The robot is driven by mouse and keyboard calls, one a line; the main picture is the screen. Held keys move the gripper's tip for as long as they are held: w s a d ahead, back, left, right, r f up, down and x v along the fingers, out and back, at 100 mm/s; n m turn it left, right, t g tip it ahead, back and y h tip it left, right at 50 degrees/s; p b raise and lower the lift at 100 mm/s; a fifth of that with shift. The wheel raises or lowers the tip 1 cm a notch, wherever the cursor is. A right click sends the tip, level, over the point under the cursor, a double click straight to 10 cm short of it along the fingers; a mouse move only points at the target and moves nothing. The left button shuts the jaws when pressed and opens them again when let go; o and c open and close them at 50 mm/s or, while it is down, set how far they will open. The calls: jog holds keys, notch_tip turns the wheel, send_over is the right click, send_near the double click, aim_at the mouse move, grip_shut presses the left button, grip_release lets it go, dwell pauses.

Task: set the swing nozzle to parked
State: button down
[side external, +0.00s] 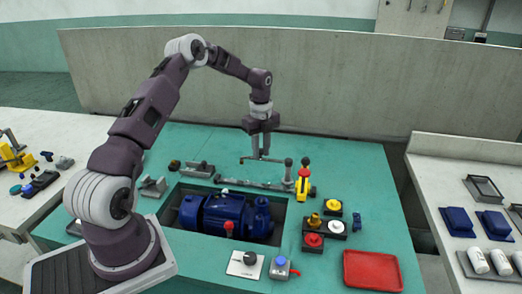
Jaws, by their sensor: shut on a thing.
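The swing nozzle (276,161) appears as a thin dark bar, roughly level, above the back of the green table. Its right end meets a short grey post with a rounded top, and its left end bends down slightly. My gripper (262,155) points straight down from above and is shut on the bar near its middle. The exact contact between fingers and bar is too small to see clearly. No parked mark can be made out at this size.
A grey rail (240,185) lies below the nozzle. A yellow valve with a red top (303,182) stands close to its right. A blue pump (226,214) sits in a recess in front. A red tray (372,270) lies front right.

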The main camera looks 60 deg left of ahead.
aim_at(261, 149)
jog(key=c, duration=1.2)
grip_release()
jog(key=shift+w, duration=0.1)
notch_tip(261, 149, up, 7)
jog(key=shift+r, duration=0.1)
jog(key=s+d+r+n+t+y, duration=0.1)
jog(key=s+d+r+n, duration=0.4)
jog(key=d+r, duration=0.4)
jog(key=s+d+r+n+t+y, duration=0.15)
jog(key=s+d+r+n, duration=0.25)
jog(key=s+d+r, duration=0.45)
jog(key=s+d+n+t, duration=0.1)
jog(key=s+d+n, duration=0.2)
jog(key=s, duration=0.2)
jog(key=s+d+n+t+h, duration=0.1)
jog(key=s+d+n, duration=0.2)
jog(key=s, duration=0.3)
jog(key=s+d+f+n+t+h, duration=0.1)
jog(key=s+d+n, duration=0.2)
jog(key=s, duration=0.3)
jog(key=shift+s+d+f+h, duration=0.15)
jog(key=shift+d+h, duration=0.1)
jog(key=shift+d, duration=0.2)
